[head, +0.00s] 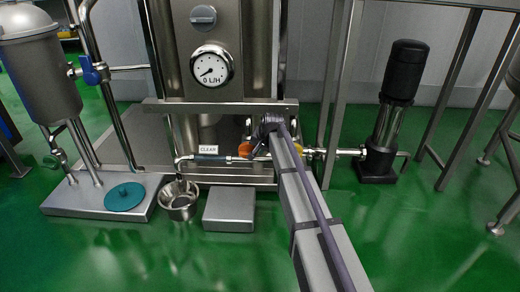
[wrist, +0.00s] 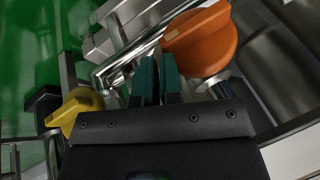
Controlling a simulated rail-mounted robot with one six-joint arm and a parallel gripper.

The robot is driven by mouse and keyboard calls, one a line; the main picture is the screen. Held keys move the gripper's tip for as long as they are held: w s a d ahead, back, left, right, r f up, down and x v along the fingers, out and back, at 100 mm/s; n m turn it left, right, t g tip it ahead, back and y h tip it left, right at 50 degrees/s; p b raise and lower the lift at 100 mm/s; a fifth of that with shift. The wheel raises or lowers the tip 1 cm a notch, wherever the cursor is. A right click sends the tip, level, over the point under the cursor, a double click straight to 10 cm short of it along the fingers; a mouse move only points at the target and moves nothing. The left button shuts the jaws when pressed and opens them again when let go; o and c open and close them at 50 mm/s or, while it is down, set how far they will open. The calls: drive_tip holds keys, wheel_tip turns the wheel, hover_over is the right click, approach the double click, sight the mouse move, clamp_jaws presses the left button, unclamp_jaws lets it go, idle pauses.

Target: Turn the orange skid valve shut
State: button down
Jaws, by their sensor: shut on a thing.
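In the wrist view, a large orange valve handle (wrist: 200,40) fills the upper middle. My gripper's teal fingers (wrist: 158,80) are close together, with their tips at the narrow left end of this handle. They are shut on it, though the contact is partly hidden.
A yellow handle (wrist: 75,108) stands left of my fingers. Steel pipes run close behind them. The skid has a round gauge (head: 212,66), and a label reads CLEAR (head: 208,149). A steel bowl (head: 180,200), a metal block (head: 229,209) and a black pump (head: 404,72) stand nearby.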

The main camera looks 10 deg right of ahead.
drive_tip(key=s+d+r+p, duration=0.6)
drive_tip(key=d+r+p, duration=0.1)
drive_tip(key=r+p, duration=0.2)
drive_tip(key=s+a+r+n+g+h+p, duration=0.1)
drive_tip(key=s+a+r+n+g+p, duration=0.25)
drive_tip(key=s, duration=0.75)
drive_tip(key=s+a+r+n+p, duration=0.1)
drive_tip(key=s+a+r+p, duration=0.25)
drive_tip(key=s+p, duration=0.45)
drive_tip(key=s+a+r+n+g+h+p, duration=0.1)
drive_tip(key=s+a+r+n+g+p, duration=0.2)
drive_tip(key=s, duration=1)
wheel_tip(320, 180, up, 37)
drive_tip(key=w+m+t+p, duration=0.1)
drive_tip(key=w+p, duration=0.1)
drive_tip(key=p, duration=3.3)
drive_tip(key=shift+a+r, duration=0.15)
drive_tip(key=shift+a, duration=0.2)
drive_tip(key=c, duration=1.8)
unclamp_jaws()
